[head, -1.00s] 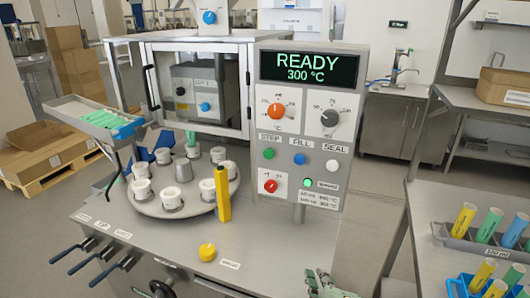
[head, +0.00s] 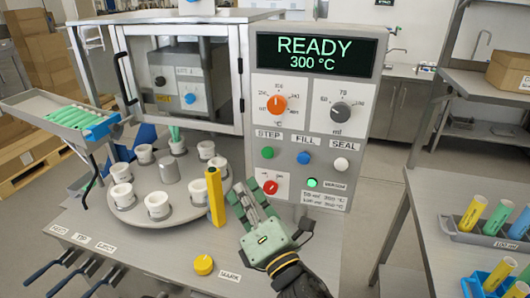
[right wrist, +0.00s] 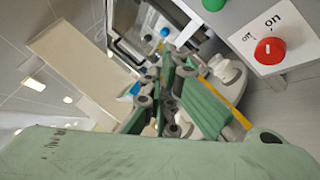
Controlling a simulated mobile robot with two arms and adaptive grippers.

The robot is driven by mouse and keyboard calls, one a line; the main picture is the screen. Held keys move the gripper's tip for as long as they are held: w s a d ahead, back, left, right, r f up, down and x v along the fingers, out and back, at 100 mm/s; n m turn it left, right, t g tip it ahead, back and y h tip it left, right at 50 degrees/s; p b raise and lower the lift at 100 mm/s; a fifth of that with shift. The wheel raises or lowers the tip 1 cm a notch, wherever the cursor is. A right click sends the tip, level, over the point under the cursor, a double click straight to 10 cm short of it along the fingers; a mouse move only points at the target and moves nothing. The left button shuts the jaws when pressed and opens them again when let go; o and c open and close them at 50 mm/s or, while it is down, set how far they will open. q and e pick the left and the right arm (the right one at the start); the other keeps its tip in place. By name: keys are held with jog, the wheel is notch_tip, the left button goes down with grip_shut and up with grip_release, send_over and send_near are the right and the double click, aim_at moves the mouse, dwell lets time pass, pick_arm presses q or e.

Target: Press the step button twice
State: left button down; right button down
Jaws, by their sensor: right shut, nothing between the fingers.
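The step button (head: 267,152) is a round green button under the STEP label on the control panel (head: 325,120). In the right wrist view the green button (right wrist: 214,4) is cut by the top edge. My right gripper (head: 252,188) is shut and empty. It is in front of the lower left of the panel, below the step button and apart from it in the picture. Its green fingers (right wrist: 178,95) fill the middle of the right wrist view. The display (head: 317,59) reads READY 300 °C. My left gripper is not in view.
The red knob (head: 270,187) sits close beside the right fingers. The blue fill button (head: 304,158) and white seal button (head: 341,164) are to the right. A yellow post (head: 215,195) and the turntable (head: 128,212) with several white cups stand left. A yellow button (head: 203,265) is in front.

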jog(key=w+d, duration=0.2)
jog(key=w, duration=0.6)
jog(key=shift+w+d+b, duration=0.25)
jog(key=shift+d+b, duration=0.15)
dwell(1.3)
jog(key=shift+w+d, duration=0.15)
jog(key=shift+w, duration=0.25)
jog(key=shift+w+d, duration=0.15)
jog(key=shift+w, duration=0.4)
dwell(0.8)
jog(key=shift+s, duration=0.15)
jog(key=shift+s+a, duration=0.3)
jog(key=shift+s, duration=0.55)
jog(key=s, duration=0.1)
jog(key=s+a+p, duration=0.1)
jog(key=s, duration=0.2)
jog(key=shift+s+a, duration=0.25)
jog(key=shift+s, duration=0.1)
